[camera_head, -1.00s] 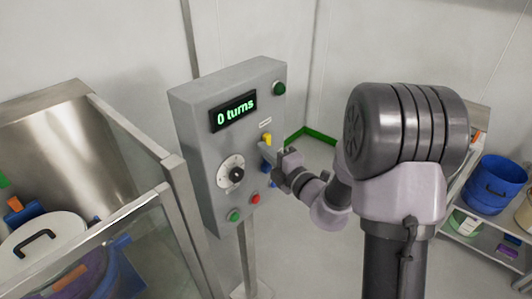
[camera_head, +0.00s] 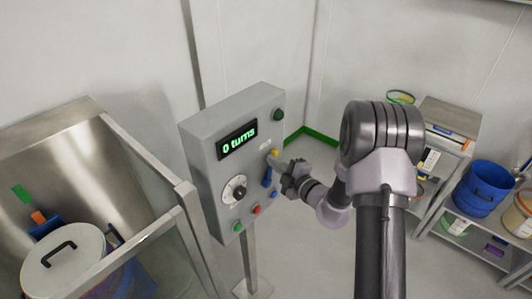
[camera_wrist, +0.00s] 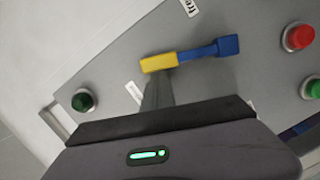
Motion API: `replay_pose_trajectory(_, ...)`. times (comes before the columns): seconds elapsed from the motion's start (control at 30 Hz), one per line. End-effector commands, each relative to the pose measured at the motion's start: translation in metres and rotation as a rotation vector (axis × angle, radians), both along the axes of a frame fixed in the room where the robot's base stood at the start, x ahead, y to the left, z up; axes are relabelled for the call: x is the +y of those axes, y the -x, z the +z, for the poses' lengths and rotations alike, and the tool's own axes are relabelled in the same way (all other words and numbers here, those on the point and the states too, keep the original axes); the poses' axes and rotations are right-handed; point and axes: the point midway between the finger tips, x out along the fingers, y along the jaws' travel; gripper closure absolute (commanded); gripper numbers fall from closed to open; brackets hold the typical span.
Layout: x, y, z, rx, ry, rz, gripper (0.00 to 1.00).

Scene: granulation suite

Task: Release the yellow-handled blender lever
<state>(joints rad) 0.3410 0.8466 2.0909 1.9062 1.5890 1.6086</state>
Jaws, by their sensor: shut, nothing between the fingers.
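The lever on the grey control box (camera_head: 205,150) has a yellow part (camera_head: 275,153) at the top and a blue part (camera_head: 267,176) below it. In the wrist view the yellow part (camera_wrist: 158,62) is at the left and the blue part (camera_wrist: 226,46) at the right. My gripper (camera_head: 285,173) is shut and empty, just right of the lever. In the wrist view its fingertips (camera_wrist: 158,82) lie just below the yellow part; I cannot tell whether they touch it. The display (camera_head: 237,141) reads "0 turns".
The box also carries a dial (camera_head: 236,189), a red button (camera_head: 256,209) and green buttons (camera_head: 237,227). A metal-framed enclosure with a lidded drum (camera_head: 62,262) stands at left. A shelf with a blue bucket (camera_head: 482,188) stands at right.

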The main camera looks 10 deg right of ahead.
Motion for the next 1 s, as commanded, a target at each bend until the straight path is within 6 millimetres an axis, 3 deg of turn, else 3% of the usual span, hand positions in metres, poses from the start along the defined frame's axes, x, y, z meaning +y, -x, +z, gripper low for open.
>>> replay_pose_trajectory(0.03, -0.005, -0.003, 0.011, 0.024, -0.033, -0.003, 1.0)
replay_pose_trajectory(0.5, -0.038, -0.027, -0.013, 0.267, -0.366, -0.001, 1.0)
replay_pose_trajectory(1.0, -0.054, -0.039, -0.031, 0.262, -0.36, 0.0, 1.0)
